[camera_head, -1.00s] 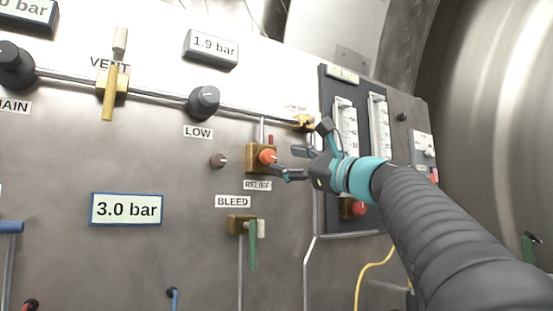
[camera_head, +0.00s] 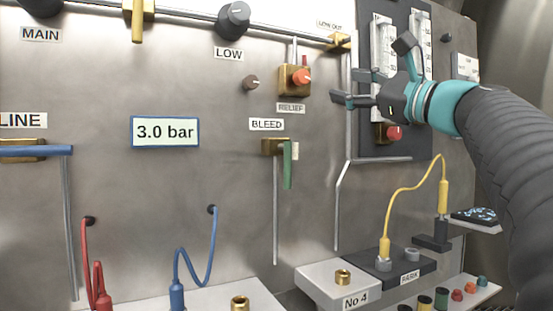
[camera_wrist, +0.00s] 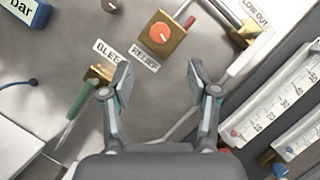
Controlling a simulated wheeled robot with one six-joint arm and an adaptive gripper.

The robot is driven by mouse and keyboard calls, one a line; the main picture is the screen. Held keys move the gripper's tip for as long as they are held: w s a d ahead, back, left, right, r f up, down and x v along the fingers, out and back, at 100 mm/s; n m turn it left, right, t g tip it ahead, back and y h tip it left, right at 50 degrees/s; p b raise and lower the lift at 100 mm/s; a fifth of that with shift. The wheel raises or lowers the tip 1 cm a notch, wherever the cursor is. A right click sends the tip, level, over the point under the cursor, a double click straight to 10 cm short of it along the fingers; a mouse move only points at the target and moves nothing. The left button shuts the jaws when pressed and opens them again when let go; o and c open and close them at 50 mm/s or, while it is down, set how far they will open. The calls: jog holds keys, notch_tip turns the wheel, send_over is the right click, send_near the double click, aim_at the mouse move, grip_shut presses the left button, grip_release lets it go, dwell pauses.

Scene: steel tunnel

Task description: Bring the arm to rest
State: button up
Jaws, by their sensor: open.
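My gripper (camera_head: 362,88) is open and empty in the head view, in front of the steel panel (camera_head: 215,75), to the right of the relief valve. In the wrist view the two fingers of my gripper (camera_wrist: 160,85) stand wide apart with nothing between them. The relief valve (camera_head: 294,80), a brass block with an orange-red knob, shows beyond the fingertips in the wrist view (camera_wrist: 160,35). My fingers look clear of it. My arm reaches in from the right edge of the head view.
The green bleed lever (camera_head: 287,166) hangs below the relief valve. A flowmeter board (camera_head: 395,147) stands behind my gripper. A yellow cable (camera_head: 408,190) loops below my arm to a dark block. Blue (camera_head: 212,250) and red (camera_head: 82,262) cables hang at lower left.

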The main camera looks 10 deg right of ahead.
notch_tip(320, 180, down, 28)
jog(key=w+d+n+g+h, duration=0.1)
jog(key=d+n+g+h, duration=0.2)
jog(key=n+g+h, duration=0.4)
jog(key=s+a+f+n+g+h, duration=0.1)
jog(key=s+a+f+n, duration=0.2)
jog(key=s+f, duration=0.4)
jog(key=s+a+f+n+g+h+p, duration=0.1)
jog(key=s+a+f+n+g+h, duration=0.1)
jog(key=s+f+n, duration=0.4)
jog(key=s+a+f+n+g+h, duration=0.1)
jog(key=s+a+f+n, duration=0.3)
jog(key=s+f, duration=0.4)
jog(key=shift+s+a+f+n+g+h, duration=0.35)
jog(key=shift+f+g, duration=0.35)
jog(key=shift+f, duration=1.5)
